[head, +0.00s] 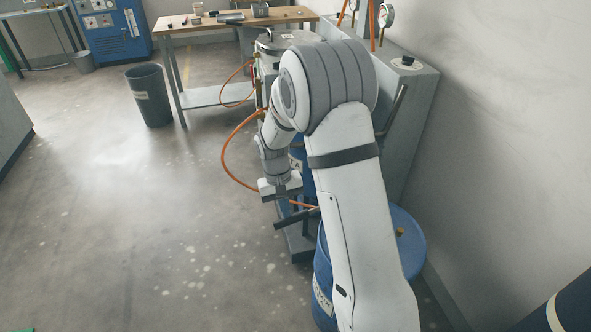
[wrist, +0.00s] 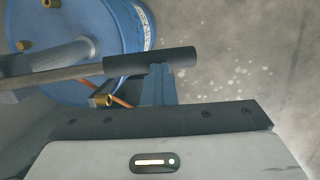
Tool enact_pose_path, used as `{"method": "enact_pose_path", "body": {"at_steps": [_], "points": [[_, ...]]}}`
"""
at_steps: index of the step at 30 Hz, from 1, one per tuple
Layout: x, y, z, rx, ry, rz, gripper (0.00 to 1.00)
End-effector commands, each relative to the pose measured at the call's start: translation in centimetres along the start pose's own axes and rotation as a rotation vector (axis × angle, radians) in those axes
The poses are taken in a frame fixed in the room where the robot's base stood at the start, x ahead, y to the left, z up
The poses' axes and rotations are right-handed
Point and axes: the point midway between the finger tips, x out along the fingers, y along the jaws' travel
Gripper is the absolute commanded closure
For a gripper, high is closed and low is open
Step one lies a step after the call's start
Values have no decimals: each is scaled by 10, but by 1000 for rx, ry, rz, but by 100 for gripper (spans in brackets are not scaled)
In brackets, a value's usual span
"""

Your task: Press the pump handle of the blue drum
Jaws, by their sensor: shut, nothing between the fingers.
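The blue drum (head: 412,238) stands at the lower right in the head view, partly hidden behind my arm. Its blue top (wrist: 112,22) fills the upper left of the wrist view. The pump handle (head: 293,218) is a lever with a dark grip sticking out to the left of the drum. In the wrist view the dark grip (wrist: 135,62) lies across the picture beyond my gripper. My gripper (head: 283,203) is shut and empty, just above the grip in the head view. Its fingertips (wrist: 165,75) overlap the grip in the wrist view; I cannot tell whether they touch.
An orange hose (head: 223,160) loops left of my arm. A grey machine (head: 405,130) stands behind along the wall. A workbench (head: 225,24) and a dark bin (head: 149,98) stand further back. Another blue drum (head: 567,312) shows at the lower right corner. Floor at left is clear.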

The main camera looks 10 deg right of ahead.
Motion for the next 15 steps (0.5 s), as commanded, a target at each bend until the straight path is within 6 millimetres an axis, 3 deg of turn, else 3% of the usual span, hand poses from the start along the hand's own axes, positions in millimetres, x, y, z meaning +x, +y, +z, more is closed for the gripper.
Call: {"method": "enact_pose_path", "body": {"at_steps": [1, 5, 15], "points": [[15, 3, 6, 0, -27, 6, 100], [5, 2, 6, 0, -23, 6, 100], [-68, -13, 4, 1, 7, 3, 100]]}}
